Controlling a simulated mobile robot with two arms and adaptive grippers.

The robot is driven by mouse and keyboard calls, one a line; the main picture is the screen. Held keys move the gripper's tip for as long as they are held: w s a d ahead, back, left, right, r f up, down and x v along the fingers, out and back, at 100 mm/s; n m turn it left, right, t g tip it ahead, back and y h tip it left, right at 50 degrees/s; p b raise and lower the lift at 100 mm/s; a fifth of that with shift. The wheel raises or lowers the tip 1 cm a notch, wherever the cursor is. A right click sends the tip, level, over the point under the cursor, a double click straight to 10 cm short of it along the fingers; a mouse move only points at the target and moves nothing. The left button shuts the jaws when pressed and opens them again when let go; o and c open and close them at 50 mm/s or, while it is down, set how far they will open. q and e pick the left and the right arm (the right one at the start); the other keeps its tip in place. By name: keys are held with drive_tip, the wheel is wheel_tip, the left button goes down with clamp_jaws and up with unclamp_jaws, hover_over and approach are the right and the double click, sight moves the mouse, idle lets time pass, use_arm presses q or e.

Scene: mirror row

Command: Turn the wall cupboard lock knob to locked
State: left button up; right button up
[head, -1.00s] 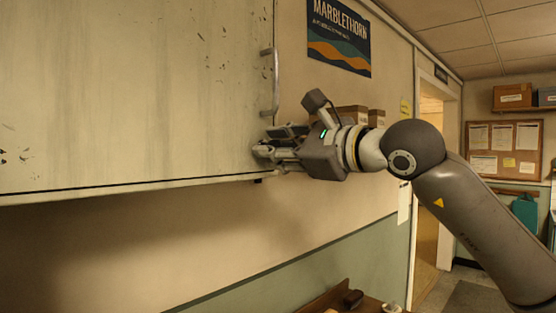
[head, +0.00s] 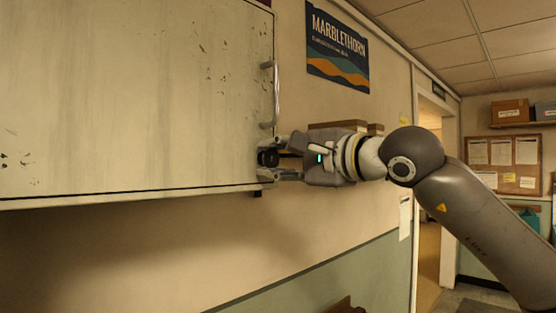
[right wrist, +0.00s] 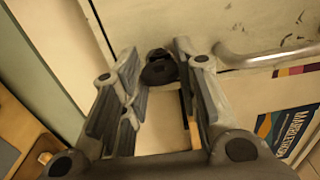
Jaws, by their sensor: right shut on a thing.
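The wall cupboard (head: 130,100) has a worn pale door that fills the left of the head view. The dark lock knob (right wrist: 159,70) sits at the door's lower right corner, below the handle. My right gripper (head: 268,158) is shut on the knob, with one finger above it and one below it in the head view. In the right wrist view, the knob is between the two fingertips. The fingers hide part of the knob in the head view, and I cannot read its lock position. My left gripper is not in view.
A metal bar handle (head: 270,95) stands out from the door just above my right gripper. A Marblethorn poster (head: 338,50) and some boxes (head: 338,126) are to the right, behind the arm. The space below the cupboard is clear.

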drive_tip(key=shift+n, duration=0.3)
clamp_jaws()
drive_tip(key=shift+s+d+r, duration=0.1)
drive_tip(key=shift+d+r, duration=0.05)
drive_tip(key=shift+r, duration=0.2)
drive_tip(key=o, duration=1)
unclamp_jaws()
drive_tip(key=shift+f, duration=0.2)
drive_tip(key=shift+f, duration=0.1)
drive_tip(key=shift+s, duration=0.1)
drive_tip(key=v, duration=1.1)
drive_tip(key=shift+s+d, duration=0.2)
drive_tip(key=shift+d, duration=0.05)
